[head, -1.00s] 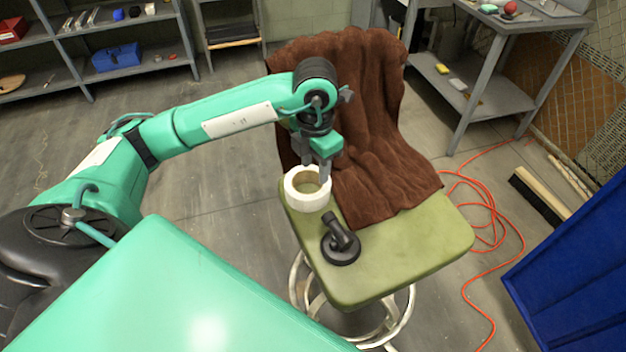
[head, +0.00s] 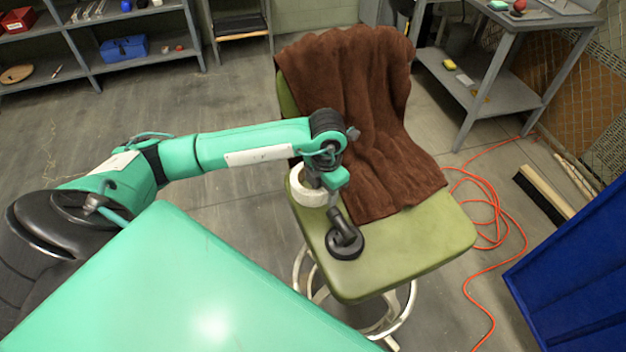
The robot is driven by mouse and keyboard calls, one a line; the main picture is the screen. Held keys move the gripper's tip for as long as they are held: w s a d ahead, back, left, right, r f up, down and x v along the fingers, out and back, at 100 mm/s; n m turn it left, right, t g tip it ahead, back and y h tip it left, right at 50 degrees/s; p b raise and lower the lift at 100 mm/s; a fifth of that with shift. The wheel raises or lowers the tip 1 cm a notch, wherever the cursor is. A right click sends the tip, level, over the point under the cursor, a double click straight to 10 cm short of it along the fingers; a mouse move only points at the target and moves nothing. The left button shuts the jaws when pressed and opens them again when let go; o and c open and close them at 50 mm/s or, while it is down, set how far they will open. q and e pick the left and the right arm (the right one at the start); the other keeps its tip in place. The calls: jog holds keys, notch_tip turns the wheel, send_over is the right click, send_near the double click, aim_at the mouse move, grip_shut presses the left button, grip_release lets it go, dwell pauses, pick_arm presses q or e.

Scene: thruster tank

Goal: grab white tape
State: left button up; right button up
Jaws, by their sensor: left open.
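The white tape roll (head: 302,194) lies on the left edge of the green chair seat (head: 420,236). My left gripper (head: 324,190) is low over the roll's right side and covers part of it. The gripper is open. Its fingertips are mostly hidden, so I cannot tell whether one finger is inside the ring or whether they touch it. My right gripper is not in view.
A black object with a round base and a handle (head: 345,241) sits on the seat just in front of the tape. A brown cloth (head: 365,120) drapes over the backrest and seat. An orange cable (head: 490,205) lies on the floor at right.

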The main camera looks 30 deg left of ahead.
pick_arm(q)
grip_shut()
jog(key=shift+r, duration=0.1)
